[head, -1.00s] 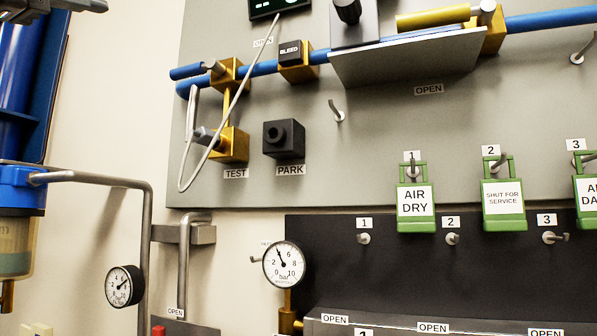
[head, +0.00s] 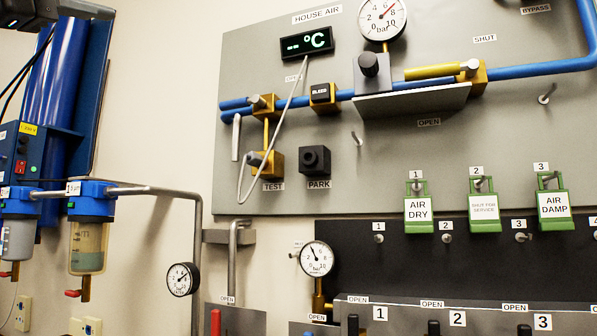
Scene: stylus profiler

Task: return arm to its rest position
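No stylus profiler shows in the head view, and I cannot make out a gripper of mine. A dark mechanical part (head: 95,10) cuts into the top left corner; I cannot tell whether it is part of my arm. The black PARK block (head: 314,160) is to the right of that fitting.
Blue pipe (head: 540,70) crosses the panel above a shelf-like plate (head: 412,101). Green tags (head: 418,215) hang on pegs. A gauge (head: 317,259) stands below. Filter bowls (head: 88,245) and a grey pipe (head: 150,190) are at the left. A lower black board (head: 400,270) is at the right.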

